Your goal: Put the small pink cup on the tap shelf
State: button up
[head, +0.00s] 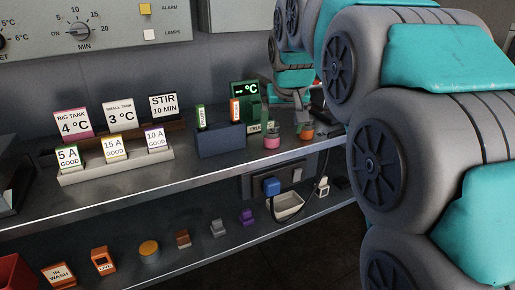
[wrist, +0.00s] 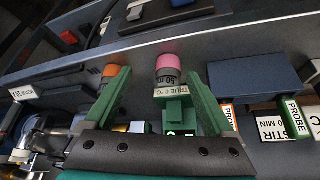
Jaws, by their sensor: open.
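The small pink cup (head: 272,140) stands upright on the upper steel shelf, near its front edge. In the wrist view the pink-topped cup (wrist: 168,68) has a grey body marked 50. My gripper (wrist: 159,74) is open and empty, its two green fingers spread with the cup in the gap between their tips, closer to the right one. I cannot tell whether a finger touches it. In the head view my arm partly hides the gripper. No shelf is clearly marked as the tap shelf; a lower shelf (head: 190,262) runs below.
An orange-topped cup (head: 306,131) stands right of the pink one. A green thermometer block (head: 243,94) is behind, and a dark blue box (head: 221,140) is left. A white basin (head: 289,207) and several small items sit on the lower shelf.

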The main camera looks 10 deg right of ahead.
aim_at(271, 130)
jog(key=w, duration=0.1)
jog(key=w+r, duration=0.1)
jog(key=w+t, duration=0.1)
jog(key=shift+w+a+r+b, duration=0.15)
jog(key=shift+a+r+b, duration=0.15)
jog(key=shift+r, duration=0.1)
jog(key=shift+s+a+x, duration=0.1)
jog(key=shift+a+x, duration=0.05)
jog(key=shift+x, duration=1.8)
jog(key=shift+s+a+x, duration=0.15)
jog(key=shift+a+x, duration=0.05)
jog(key=shift+x, duration=1.7)
grip_shut()
jog(key=shift+r, duration=0.1)
